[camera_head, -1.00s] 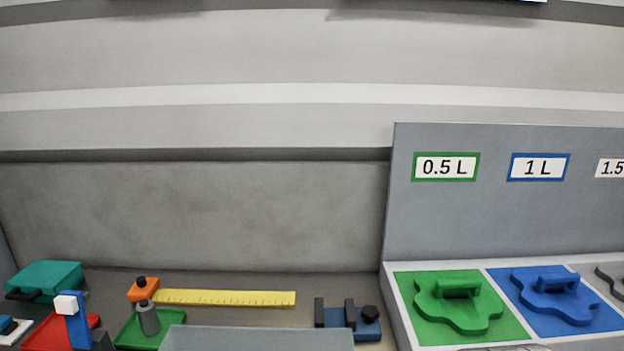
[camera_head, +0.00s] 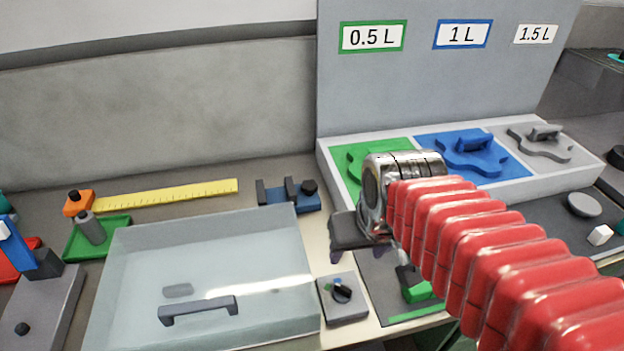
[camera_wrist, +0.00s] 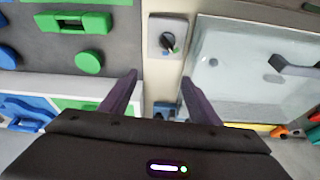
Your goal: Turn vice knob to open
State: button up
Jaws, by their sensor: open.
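The blue vice (camera_head: 275,197) sits at the back of the bench, with dark upright jaws and a black knob (camera_head: 309,187) on its right end. A gap shows between its jaws. My gripper (camera_head: 338,252) is in front and to the right of the vice in the head view, well apart from the knob. In the wrist view my gripper's two fingers (camera_wrist: 160,88) are spread and empty. A small blue part of the vice (camera_wrist: 165,109) shows between them, partly hidden by the gripper body.
A clear lidded box (camera_head: 210,270) with a dark handle stands left of my gripper. A switch box (camera_head: 345,308) stands on the pale strip. A tray with green, blue and grey shaped plates (camera_head: 330,165) lies right of the vice. A yellow ruler (camera_head: 170,196) lies left.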

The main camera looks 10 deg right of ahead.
jog(key=w+d+f+m+g+y, duration=0.1)
jog(key=w+m, duration=0.2)
jog(key=w, duration=0.4)
jog(key=w+d+m+g, duration=0.1)
jog(key=w+d+m, duration=0.1)
jog(key=w, duration=0.4)
jog(key=m+y, duration=0.2)
jog(key=m, duration=1.1)
send_near(310, 185)
jog(key=s+d+r, duration=0.2)
jog(key=s+d, duration=0.1)
jog(key=d, duration=0.1)
jog(key=shift+w+a+r+m+y, duration=0.2)
jog(key=shift+r+m, duration=0.3)
jog(key=shift+m, duration=0.45)
jog(key=shift+w+a+r+m+y, duration=0.15)
jog(key=shift+w+r+m, duration=0.3)
jog(key=shift+m, duration=0.55)
jog(key=shift+w+a+r+m+y, duration=0.2)
jog(key=shift+r+m, duration=0.3)
jog(key=shift+m, duration=0.45)
jog(key=shift+a+f, duration=0.1)
jog(key=shift+t, duration=0.3)
jog(key=x, duration=1.3)
jog(key=shift+f, duration=0.3)
jog(key=shift+c, duration=0.3)
